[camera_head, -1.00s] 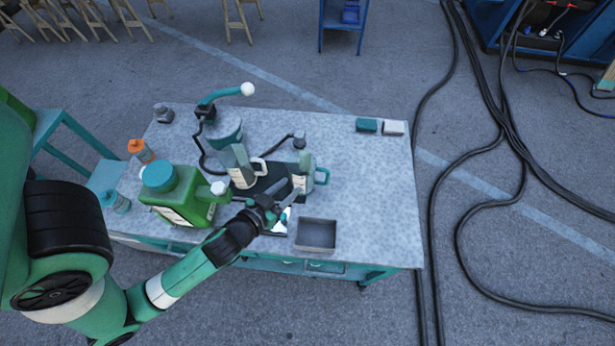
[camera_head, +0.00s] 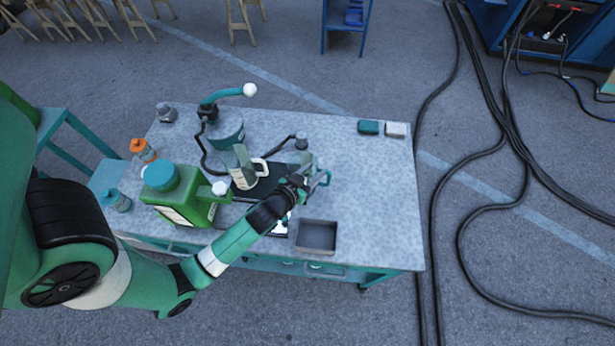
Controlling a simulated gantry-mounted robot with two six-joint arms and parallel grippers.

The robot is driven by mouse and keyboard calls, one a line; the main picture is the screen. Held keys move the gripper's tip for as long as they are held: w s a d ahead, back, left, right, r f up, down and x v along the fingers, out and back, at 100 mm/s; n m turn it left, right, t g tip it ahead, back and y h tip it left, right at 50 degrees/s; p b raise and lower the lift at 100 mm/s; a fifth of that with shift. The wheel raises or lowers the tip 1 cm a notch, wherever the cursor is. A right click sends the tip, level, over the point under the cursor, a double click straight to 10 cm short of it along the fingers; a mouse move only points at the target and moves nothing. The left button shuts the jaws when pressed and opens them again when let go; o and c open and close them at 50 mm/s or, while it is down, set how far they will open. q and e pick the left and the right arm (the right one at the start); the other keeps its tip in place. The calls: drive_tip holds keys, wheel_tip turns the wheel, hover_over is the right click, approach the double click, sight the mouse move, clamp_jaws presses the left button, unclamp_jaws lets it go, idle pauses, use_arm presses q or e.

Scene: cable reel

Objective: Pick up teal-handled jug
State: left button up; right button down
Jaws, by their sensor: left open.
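The teal-handled jug (camera_head: 306,160) stands upright on the speckled table, right of the white-handled jug (camera_head: 241,168). Its teal handle shows on its right side. My left gripper (camera_head: 314,174) is open and reaches across the front of the teal-handled jug, its fingers close to the handle. The gripper hides the lower part of that jug, and I cannot tell whether the fingers touch it. My right gripper is not in view.
A green jerrycan (camera_head: 190,205) with a teal cap stands close behind my left forearm. A grey tray (camera_head: 317,236) sits at the front edge. A teal block (camera_head: 368,128) and a white block (camera_head: 396,130) lie far right.

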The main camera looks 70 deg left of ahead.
use_arm(q)
drive_tip(key=shift+c, duration=0.3)
clamp_jaws()
idle(1.1)
